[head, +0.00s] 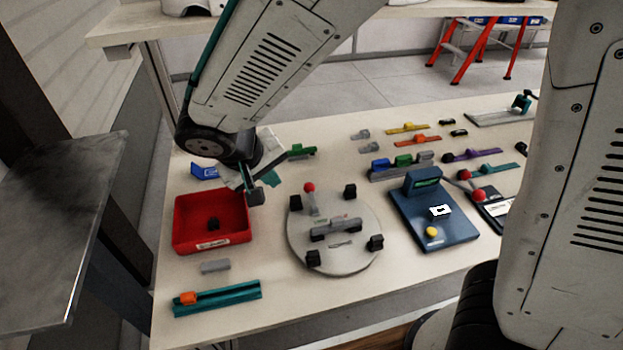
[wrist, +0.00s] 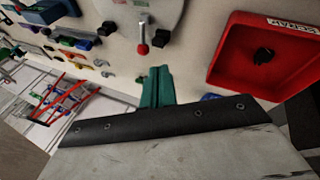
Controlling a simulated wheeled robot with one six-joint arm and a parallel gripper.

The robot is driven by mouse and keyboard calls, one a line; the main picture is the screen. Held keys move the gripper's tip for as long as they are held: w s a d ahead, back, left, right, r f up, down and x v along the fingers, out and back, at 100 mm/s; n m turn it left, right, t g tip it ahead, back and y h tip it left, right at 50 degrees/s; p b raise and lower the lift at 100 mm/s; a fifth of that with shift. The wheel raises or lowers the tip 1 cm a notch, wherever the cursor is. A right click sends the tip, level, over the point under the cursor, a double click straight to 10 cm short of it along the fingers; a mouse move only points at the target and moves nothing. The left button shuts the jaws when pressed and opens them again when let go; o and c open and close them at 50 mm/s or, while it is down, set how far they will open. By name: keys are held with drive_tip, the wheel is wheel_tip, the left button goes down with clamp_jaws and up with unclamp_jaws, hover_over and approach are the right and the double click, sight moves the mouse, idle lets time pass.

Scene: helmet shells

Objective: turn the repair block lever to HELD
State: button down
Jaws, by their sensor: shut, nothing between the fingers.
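A lever with a red ball knob (head: 309,187) stands on the round grey plate (head: 300,238), beside a grey block (head: 336,228); it seems to be the repair block lever. Its red knob (wrist: 143,49) also shows in the wrist view, just above and left of my fingertips. I cannot read a HELD mark. My gripper (head: 255,192) is shut and empty, above the table between the red bin and the plate. In the wrist view its teal fingers (wrist: 158,74) are together, apart from the lever.
A red bin (head: 178,220) holding a small black piece stands left of the plate. Black clamps (head: 350,191) stand around the plate's rim. A blue device with a yellow button (head: 432,231) sits to the right. A teal rail (head: 230,297) with an orange slider lies at the front left.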

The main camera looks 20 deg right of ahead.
drive_tip(key=shift+w+a+r+m+t, duration=0.1)
drive_tip(key=shift+w+r+m+t, duration=0.15)
drive_tip(key=shift+w+m, duration=0.25)
drive_tip(key=shift+w+a+r+m+t, duration=0.1)
drive_tip(key=shift+w+r+m+t, duration=0.1)
drive_tip(key=shift+w+m, duration=0.25)
drive_tip(key=shift+d+f, duration=0.1)
drive_tip(key=shift+d, duration=0.05)
approach(312, 196)
drive_tip(key=w+a+f, duration=0.2)
drive_tip(key=w, duration=0.1)
drive_tip(key=w+a, duration=0.1)
drive_tip(key=shift+w+a+f, duration=0.15)
drive_tip(key=shift+f, duration=0.25)
drive_tip(key=d+f, duration=0.2)
drive_tip(key=d, duration=0.1)
drive_tip(key=shift+w, duration=0.35)
drive_tip(key=shift+d+f, duration=0.25)
drive_tip(key=shift+d, duration=0.15)
